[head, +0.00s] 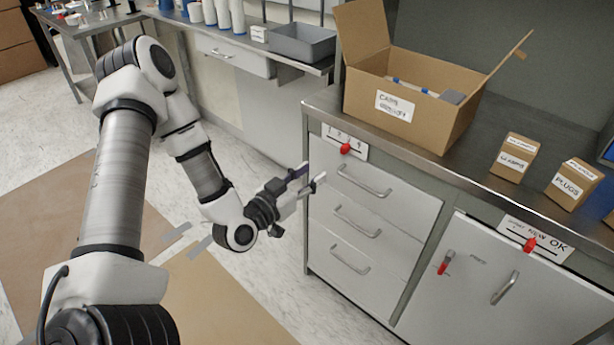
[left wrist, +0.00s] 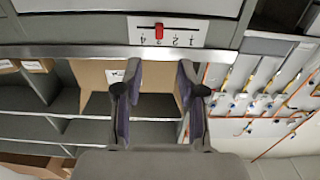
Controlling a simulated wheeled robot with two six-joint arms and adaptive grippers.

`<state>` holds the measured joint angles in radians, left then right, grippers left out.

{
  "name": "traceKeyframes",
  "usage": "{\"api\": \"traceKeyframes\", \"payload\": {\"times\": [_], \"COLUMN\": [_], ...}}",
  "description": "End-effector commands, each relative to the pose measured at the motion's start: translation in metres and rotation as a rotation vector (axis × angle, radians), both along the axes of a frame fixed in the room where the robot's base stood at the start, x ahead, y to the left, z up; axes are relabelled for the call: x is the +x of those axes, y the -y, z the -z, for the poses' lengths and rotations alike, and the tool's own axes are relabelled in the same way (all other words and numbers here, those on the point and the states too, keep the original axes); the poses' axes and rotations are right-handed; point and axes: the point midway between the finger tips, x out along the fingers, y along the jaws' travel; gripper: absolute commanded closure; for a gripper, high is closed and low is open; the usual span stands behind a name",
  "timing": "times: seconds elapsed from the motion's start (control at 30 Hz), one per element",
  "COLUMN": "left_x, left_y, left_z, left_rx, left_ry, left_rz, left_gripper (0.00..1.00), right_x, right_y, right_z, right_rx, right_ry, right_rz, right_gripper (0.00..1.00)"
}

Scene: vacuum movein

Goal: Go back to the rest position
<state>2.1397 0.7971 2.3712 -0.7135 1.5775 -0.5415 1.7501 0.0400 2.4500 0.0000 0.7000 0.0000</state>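My left gripper (head: 306,181) hangs in front of the drawer cabinet (head: 372,222), near its left edge and below the numbered slider plate. Its two fingers are apart with nothing between them, as the left wrist view (left wrist: 158,95) also shows. The numbered plate (head: 356,147) has a red knob (head: 346,149); in the left wrist view that red knob (left wrist: 159,31) shows beyond the fingertips, clear of them. My right gripper is in neither view.
An open carton (head: 430,120) and two small boxes, one (head: 515,157) and one marked PLUGS (head: 572,184), stand on the counter. A second red knob (head: 529,244) sits above the cabinet door (head: 480,290). A grey bin (head: 302,41) stands on the bench behind. Floor around the arm is open.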

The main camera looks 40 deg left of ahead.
Motion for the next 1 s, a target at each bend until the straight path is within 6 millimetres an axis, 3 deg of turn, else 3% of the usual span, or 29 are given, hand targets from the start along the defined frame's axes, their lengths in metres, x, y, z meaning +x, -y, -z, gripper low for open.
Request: {"api": "traceKeyframes", "payload": {"times": [0.13, 0.67, 0.77, 0.83, 0.9, 1.0], "left_x": [-0.010, -0.011, -0.015, -0.021, -0.036, -0.071], "left_y": [0.000, 0.000, 0.022, 0.052, 0.084, 0.116], "left_z": [-0.001, 0.004, 0.025, 0.050, 0.093, 0.155], "left_rx": [0.000, 0.001, 0.039, 0.090, 0.152, 0.197], "left_ry": [0.001, -0.010, -0.066, -0.139, -0.288, -0.551], "left_rz": [0.001, 0.002, 0.067, 0.149, 0.235, 0.317], "left_gripper": [0.60, 0.60, 0.60, 0.60, 0.60, 0.60], "right_x": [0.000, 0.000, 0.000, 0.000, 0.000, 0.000], "right_y": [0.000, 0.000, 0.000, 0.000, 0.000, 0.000], "right_z": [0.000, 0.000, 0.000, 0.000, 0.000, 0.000], "right_rx": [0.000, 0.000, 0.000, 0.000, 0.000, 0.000], "right_ry": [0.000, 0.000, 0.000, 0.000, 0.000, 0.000], "right_rz": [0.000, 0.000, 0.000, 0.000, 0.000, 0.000], "right_gripper": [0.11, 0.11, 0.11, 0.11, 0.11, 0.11]}}
